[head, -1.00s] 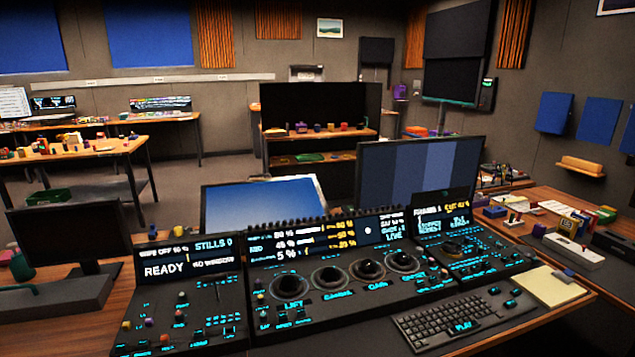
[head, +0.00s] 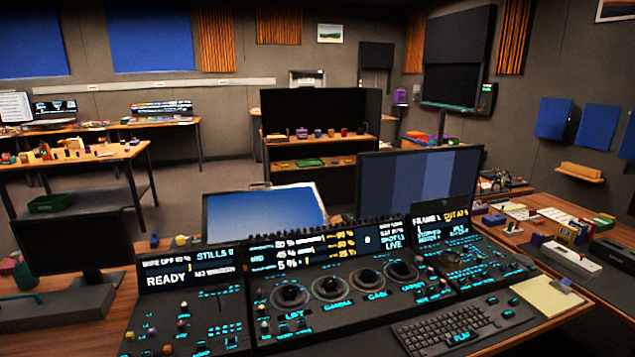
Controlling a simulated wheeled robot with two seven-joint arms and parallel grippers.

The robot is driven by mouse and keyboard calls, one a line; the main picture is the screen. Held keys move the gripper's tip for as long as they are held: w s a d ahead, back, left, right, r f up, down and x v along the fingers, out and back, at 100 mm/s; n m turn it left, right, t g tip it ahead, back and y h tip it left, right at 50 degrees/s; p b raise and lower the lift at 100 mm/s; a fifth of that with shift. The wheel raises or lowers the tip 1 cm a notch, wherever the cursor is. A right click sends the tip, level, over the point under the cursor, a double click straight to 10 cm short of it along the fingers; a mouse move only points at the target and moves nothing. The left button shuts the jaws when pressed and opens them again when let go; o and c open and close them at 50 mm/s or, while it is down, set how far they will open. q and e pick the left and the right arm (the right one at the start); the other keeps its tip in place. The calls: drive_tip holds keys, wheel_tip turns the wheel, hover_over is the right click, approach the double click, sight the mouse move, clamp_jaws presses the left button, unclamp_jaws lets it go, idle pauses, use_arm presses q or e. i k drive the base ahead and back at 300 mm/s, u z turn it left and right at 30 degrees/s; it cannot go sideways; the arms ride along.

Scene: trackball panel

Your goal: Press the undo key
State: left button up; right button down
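The trackball panel (head: 335,315) stands on the wooden desk in front of me. It has several dark trackballs in a row, small lit keys and lit displays along its top. Its left section (head: 190,315) shows READY and STILLS, and its right section (head: 480,258) shows FRAME. A black keyboard (head: 450,325) with a cyan PLAY label lies at the panel's front right. The key labels are too small to read, so I cannot tell which one is the undo key. Neither of my grippers is in view.
A large monitor (head: 420,195) and a tilted blue screen (head: 263,214) stand behind the panel. A dark monitor (head: 72,245) is at the left. A yellow notepad (head: 545,297) lies right of the keyboard. Small objects crowd the right desk. Bare wood shows at the front left.

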sight(491, 300)
drive_tip(key=z, duration=0.35)
drive_tip(key=k, duration=0.4)
drive_tip(key=z, duration=1.1)
drive_tip(key=i, duration=0.95)
drive_tip(key=u, duration=0.5)
